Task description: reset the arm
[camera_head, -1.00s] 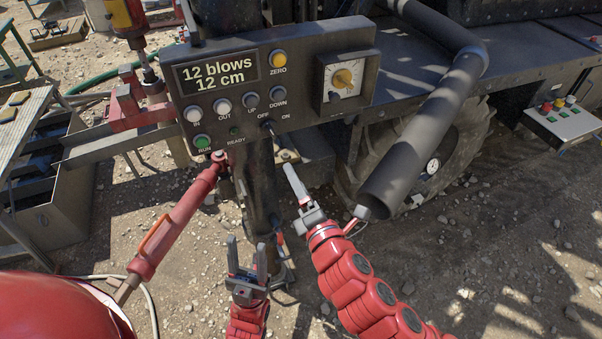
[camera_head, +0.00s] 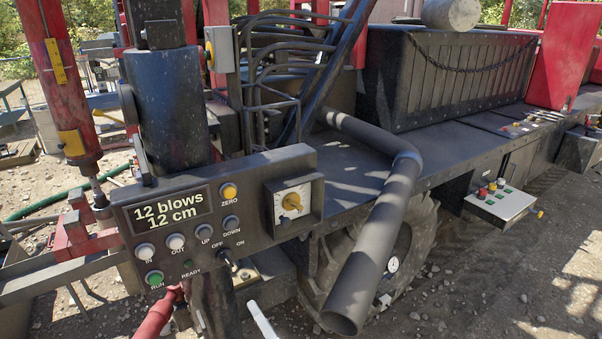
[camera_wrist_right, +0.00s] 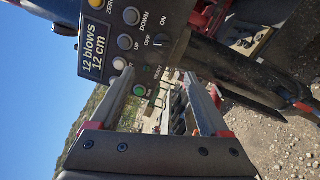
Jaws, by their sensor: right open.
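My right gripper (camera_head: 262,321) shows only as a pale finger at the bottom edge of the head view, below the control panel (camera_head: 258,244). In the right wrist view my right gripper (camera_wrist_right: 160,86) is open, with two spread grey fingers and nothing between them. The control panel (camera_wrist_right: 98,68) shows beyond the fingers there, turned on its side. Its green RUN button (camera_wrist_right: 139,90) appears between the fingers; I cannot tell how far off it is. The panel display (camera_head: 165,210) reads "12 blows 12 cm". My left gripper is not in view.
A thick dark pipe (camera_head: 375,245) slants down right of the panel, in front of a large tyre (camera_head: 408,245). A small control box (camera_head: 500,204) stands at the right. A red post (camera_head: 62,75) rises at the left. Open gravel (camera_head: 500,300) lies at the lower right.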

